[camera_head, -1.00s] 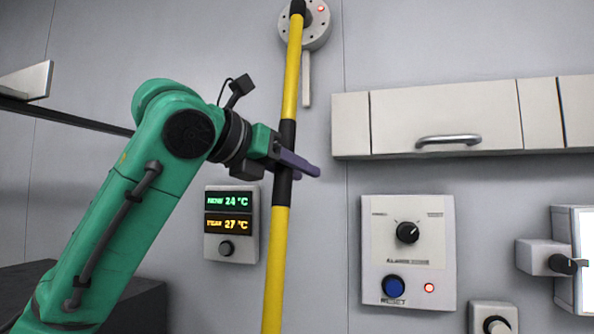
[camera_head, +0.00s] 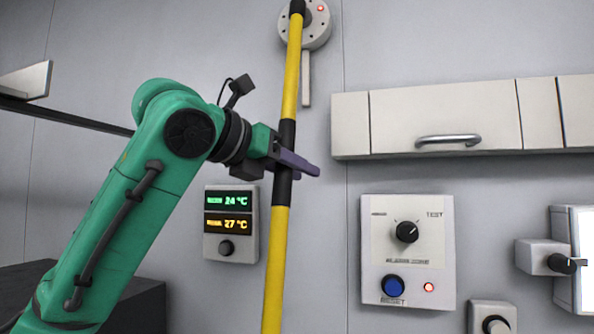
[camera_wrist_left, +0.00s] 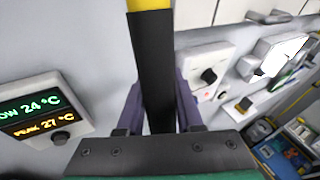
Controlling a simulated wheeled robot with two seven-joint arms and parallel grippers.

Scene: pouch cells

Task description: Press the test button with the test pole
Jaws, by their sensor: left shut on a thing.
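The test pole (camera_head: 276,240) is a long yellow stick with black bands, held nearly upright. My left gripper (camera_head: 297,163) is shut on its black middle band; in the left wrist view the gripper (camera_wrist_left: 160,115) closes around the black part of the pole (camera_wrist_left: 152,65). The pole's black upper tip overlaps a round light-grey wall device (camera_head: 318,27) with a small red light, high on the wall. The tip hides the device's middle, so I cannot tell whether it touches or presses a button there. My right gripper is not in view.
A temperature display (camera_head: 231,223) reads 24 °C and 27 °C left of the pole. A control panel (camera_head: 408,270) with a dial, blue button and red light is to the right. A wall cabinet (camera_head: 444,112) hangs above it. A dark box (camera_head: 135,305) stands low left.

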